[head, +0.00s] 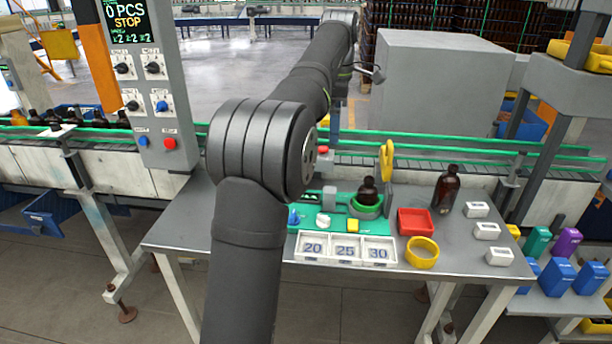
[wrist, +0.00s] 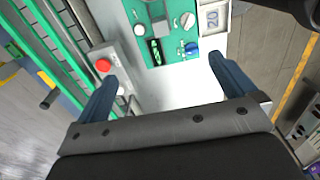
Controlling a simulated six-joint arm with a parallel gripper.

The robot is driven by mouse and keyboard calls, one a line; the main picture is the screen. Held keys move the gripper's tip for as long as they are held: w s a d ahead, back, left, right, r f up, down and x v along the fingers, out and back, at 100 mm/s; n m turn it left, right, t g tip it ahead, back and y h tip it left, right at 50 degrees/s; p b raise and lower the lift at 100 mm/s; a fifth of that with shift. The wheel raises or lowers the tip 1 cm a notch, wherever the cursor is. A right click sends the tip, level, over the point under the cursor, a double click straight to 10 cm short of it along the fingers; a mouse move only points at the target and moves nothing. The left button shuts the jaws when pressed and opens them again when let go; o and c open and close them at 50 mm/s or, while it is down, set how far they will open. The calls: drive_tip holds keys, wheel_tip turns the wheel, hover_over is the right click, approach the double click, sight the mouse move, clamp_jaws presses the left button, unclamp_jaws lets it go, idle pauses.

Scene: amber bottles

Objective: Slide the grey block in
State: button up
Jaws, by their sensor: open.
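A small grey block (head: 329,196) stands on the green panel (head: 345,243) on the table, left of a small amber bottle (head: 368,190) in a green ring. In the wrist view a grey block (wrist: 160,28) shows on the green panel, next to a dark display with green marks. My gripper (wrist: 163,82) is open and empty, its two blue fingers wide apart above the table. The block lies beyond the fingertips, between their lines. In the head view I cannot make out the fingers; my arm hides part of the table.
A red button (wrist: 103,65) on a grey box is close to the left finger. A white tray marked 20, 25, 30 (head: 345,262), a red bin (head: 415,222), a yellow ring (head: 422,252) and a taller amber bottle (head: 446,189) stand around the panel. A green-railed conveyor (head: 440,153) runs behind.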

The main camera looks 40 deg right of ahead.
sight(330, 190)
drive_tip(key=shift+f, duration=0.1)
drive_tip(key=c, duration=0.4)
wheel_tip(330, 190, down, 3)
drive_tip(key=shift+w+a+f, duration=0.1)
drive_tip(key=shift+a+f, duration=0.05)
drive_tip(key=c, duration=0.6)
wheel_tip(330, 190, down, 19)
drive_tip(key=shift+f, duration=0.1)
drive_tip(key=shift+c, duration=0.2)
drive_tip(key=shift+a, duration=0.1)
drive_tip(key=shift+c, duration=0.2)
